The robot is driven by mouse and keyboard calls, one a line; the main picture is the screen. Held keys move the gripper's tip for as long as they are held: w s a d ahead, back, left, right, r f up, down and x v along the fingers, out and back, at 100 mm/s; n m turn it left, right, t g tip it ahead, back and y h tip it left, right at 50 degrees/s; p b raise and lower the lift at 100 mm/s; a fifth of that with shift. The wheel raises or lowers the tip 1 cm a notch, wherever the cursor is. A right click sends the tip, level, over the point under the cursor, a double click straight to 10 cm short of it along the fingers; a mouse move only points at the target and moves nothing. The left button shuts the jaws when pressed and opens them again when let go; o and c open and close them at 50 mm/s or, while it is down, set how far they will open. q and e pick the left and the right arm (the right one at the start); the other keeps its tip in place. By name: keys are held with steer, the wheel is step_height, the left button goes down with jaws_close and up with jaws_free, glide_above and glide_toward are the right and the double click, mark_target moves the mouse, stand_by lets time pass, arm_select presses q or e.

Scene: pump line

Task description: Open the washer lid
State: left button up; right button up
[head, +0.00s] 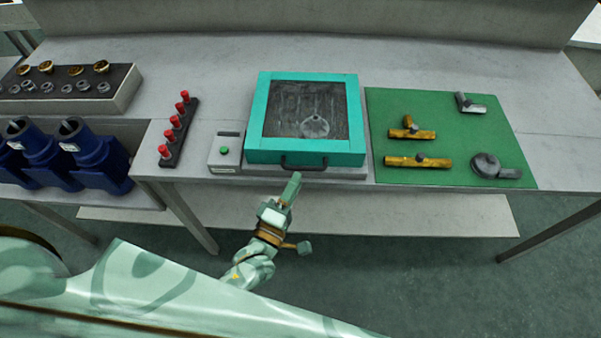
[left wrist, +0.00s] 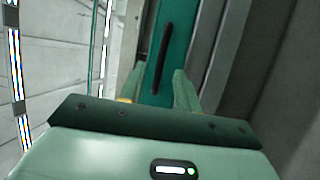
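The washer lid (head: 257,108) is a teal square frame with a dark clear window, lying shut on the washer on the bench. A round grey part shows through the window. A black bar handle (head: 304,164) sits on the lid's front edge; it also shows in the left wrist view (left wrist: 163,57). My left gripper (head: 291,186) is just in front of and below the handle. In the left wrist view its two fingers (left wrist: 158,88) stand apart with the handle ahead between them, not gripped. My right gripper is not in view.
A grey box with a green button (head: 224,149) and a rack of red-topped pegs (head: 175,130) stand left of the washer. A green mat (head: 450,112) with brass and grey fittings lies to the right. Blue pumps (head: 93,157) stand at far left. The floor before the bench is clear.

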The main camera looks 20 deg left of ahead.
arm_select(q)
steer(key=shift+x, duration=1.85)
steer(key=shift+c, duration=0.3)
